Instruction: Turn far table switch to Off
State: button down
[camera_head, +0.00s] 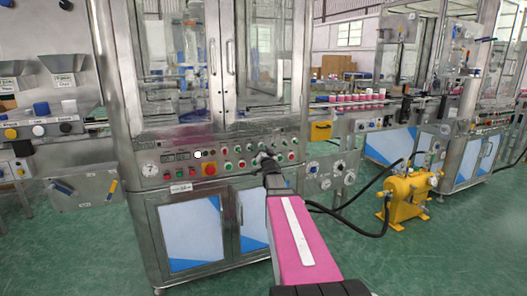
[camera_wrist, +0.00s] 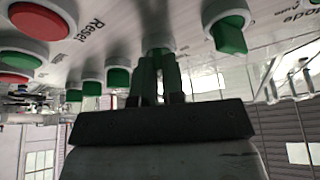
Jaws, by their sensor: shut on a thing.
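A row of green, red and white-ringed knobs and buttons sits on the steel control panel (camera_head: 222,160) of the glass-doored machine in the head view. My gripper (camera_head: 266,160) reaches the right part of this panel. In the wrist view my gripper (camera_wrist: 158,90) is shut on a green switch knob (camera_wrist: 158,52), one finger on each side. The knob's label and its pointing direction are hidden, so I cannot tell its setting. Another green knob (camera_wrist: 230,37) is beside it to the right. A red button (camera_wrist: 38,20) marked Reset is to the left.
Smaller green knobs (camera_wrist: 117,80) stand close to the left of my fingers. A yellow pump (camera_head: 405,195) with black hoses is on the green floor to the right. A conveyor with pink cans (camera_head: 350,99) runs behind it.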

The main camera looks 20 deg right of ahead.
jog(key=n+y, duration=0.2)
jog(key=n, duration=0.3)
jog(key=n+y, duration=0.3)
jog(key=n, duration=0.2)
jog(key=n+y, duration=0.3)
jog(key=n, duration=0.2)
jog(key=shift+d+n, duration=0.3)
jog(key=shift+n+g, duration=0.3)
jog(key=c, duration=1.2)
grip_release()
jog(key=shift+s, duration=0.1)
jog(key=v, duration=1)
jog(key=shift+s+d+f, duration=0.15)
jog(key=shift+s, duration=0.1)
